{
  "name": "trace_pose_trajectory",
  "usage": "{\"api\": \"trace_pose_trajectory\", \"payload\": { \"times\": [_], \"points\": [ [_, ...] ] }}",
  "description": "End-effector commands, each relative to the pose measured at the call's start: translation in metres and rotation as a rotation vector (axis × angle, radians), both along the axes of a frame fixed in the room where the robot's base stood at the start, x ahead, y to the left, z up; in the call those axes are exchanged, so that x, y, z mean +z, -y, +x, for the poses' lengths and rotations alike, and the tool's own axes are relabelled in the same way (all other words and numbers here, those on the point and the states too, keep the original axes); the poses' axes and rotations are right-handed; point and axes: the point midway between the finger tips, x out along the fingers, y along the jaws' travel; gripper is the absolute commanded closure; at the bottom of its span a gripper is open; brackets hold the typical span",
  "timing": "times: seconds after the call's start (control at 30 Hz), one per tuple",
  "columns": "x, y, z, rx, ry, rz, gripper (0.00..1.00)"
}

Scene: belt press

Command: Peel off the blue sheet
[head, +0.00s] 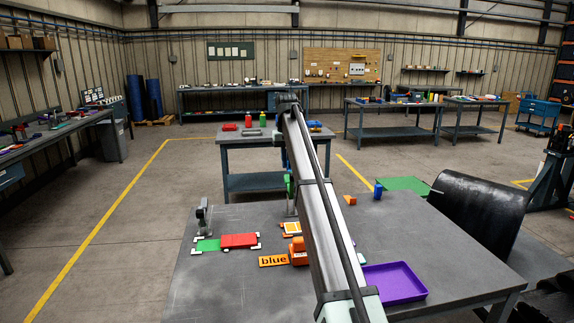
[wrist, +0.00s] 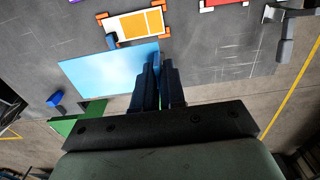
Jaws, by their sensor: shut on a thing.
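The blue sheet (wrist: 95,72) shows in the wrist view as a flat, light blue panel. My gripper (wrist: 158,68) is shut on its right edge. The sheet looks held above the table, beside a white-framed panel with orange faces (wrist: 136,25) and orange corner clips; its face is uncovered. In the head view this panel (head: 291,228) is partly hidden behind my arm. I cannot make out the sheet or my fingertips there.
A black roller (head: 482,215) stands at the right.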

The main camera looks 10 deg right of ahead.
Motion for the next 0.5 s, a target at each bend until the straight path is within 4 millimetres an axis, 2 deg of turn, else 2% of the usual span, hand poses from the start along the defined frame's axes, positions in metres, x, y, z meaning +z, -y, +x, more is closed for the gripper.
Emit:
{"api": "trace_pose_trajectory", "payload": {
  "times": [0.5],
  "points": [
    [0.026, 0.000, 0.000, 0.000, 0.001, 0.000, 1.00]
  ]
}}
